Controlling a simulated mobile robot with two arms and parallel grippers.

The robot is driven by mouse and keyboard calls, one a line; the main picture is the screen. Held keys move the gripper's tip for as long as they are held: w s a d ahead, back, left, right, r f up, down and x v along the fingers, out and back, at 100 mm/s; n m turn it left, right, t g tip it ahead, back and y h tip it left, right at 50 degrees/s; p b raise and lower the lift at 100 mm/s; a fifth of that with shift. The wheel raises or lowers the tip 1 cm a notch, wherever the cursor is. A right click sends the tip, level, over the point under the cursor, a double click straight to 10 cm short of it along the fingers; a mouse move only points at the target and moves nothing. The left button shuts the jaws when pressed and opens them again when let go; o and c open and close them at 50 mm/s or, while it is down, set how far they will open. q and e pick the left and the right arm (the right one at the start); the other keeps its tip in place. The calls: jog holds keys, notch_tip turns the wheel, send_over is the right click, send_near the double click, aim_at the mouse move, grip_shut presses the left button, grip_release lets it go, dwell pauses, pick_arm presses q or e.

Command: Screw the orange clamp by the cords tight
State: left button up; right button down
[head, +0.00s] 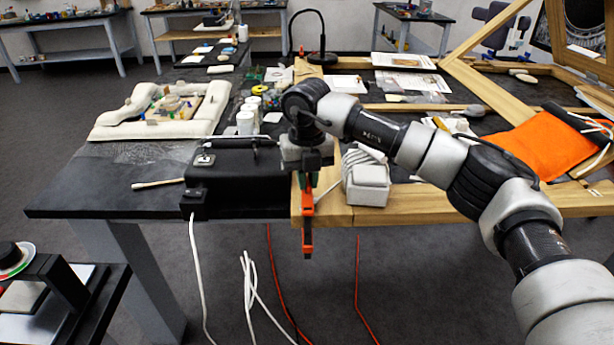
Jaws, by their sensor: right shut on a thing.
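The orange clamp (307,220) stands upright at the front edge of the table, on the wooden frame's corner. Its orange and black bar reaches below the table edge. My right arm comes in from the right, and my right gripper (306,158) points down at the clamp's top, shut on it. The fingertips and the clamp's upper end are partly hidden by the gripper body. White cords (248,285) and red cords (357,285) hang below the table close to the clamp. My left gripper is not in view.
A black case (235,180) stands just left of the clamp, and a white block (367,184) sits just right. A wooden frame (440,199) runs along the front edge. An orange cloth (545,145) lies at right. A padded cream tray (150,130) lies at back left.

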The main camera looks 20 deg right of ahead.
jog(key=shift+m, duration=1.1)
jog(key=c, duration=1.2)
grip_release()
notch_tip(320, 180, up, 11)
jog(key=shift+f, duration=0.1)
